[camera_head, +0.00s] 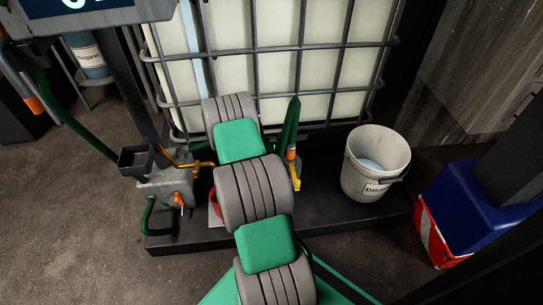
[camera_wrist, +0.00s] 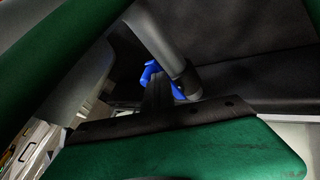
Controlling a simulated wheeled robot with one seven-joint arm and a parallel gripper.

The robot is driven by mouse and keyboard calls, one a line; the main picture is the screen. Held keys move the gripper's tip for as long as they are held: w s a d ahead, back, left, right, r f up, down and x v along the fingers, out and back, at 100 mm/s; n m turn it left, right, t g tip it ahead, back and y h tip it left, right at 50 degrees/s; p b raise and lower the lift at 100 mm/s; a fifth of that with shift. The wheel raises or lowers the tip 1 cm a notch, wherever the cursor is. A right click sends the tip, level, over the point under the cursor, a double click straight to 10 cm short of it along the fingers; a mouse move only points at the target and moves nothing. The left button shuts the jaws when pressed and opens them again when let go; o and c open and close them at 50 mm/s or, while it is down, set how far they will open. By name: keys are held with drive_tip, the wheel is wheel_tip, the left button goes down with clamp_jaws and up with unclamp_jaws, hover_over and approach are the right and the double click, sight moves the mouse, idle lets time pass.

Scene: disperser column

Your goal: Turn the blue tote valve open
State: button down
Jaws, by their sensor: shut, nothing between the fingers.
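The blue valve handle (camera_wrist: 149,74) shows in the wrist view as a small bright blue piece beside a grey pipe (camera_wrist: 152,36). It is partly covered by the dark end of my gripper (camera_wrist: 158,90), which is shut and empty. The gripper end overlaps the handle in the picture; I cannot tell whether they touch. In the head view the caged white tote (camera_head: 275,65) stands at the back. My arm reaches toward its lower front and hides the valve and my gripper.
A white drain bucket (camera_head: 377,155) stands on the dark platform (camera_head: 190,240) to the right. A grey block with an orange knob (camera_head: 178,199) and green hoses is on the left. A dark green hose with an orange fitting (camera_head: 291,154) is right of my arm. A red and blue bin (camera_head: 440,225) is farther right.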

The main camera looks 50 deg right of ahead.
drive_tip(key=w+a+r+p, duration=0.3)
drive_tip(key=w+a+r, duration=0.1)
drive_tip(key=a+r, duration=0.4)
drive_tip(key=shift+w+a+p, duration=0.15)
drive_tip(key=shift+a+p, duration=0.05)
drive_tip(key=shift+p, duration=0.1)
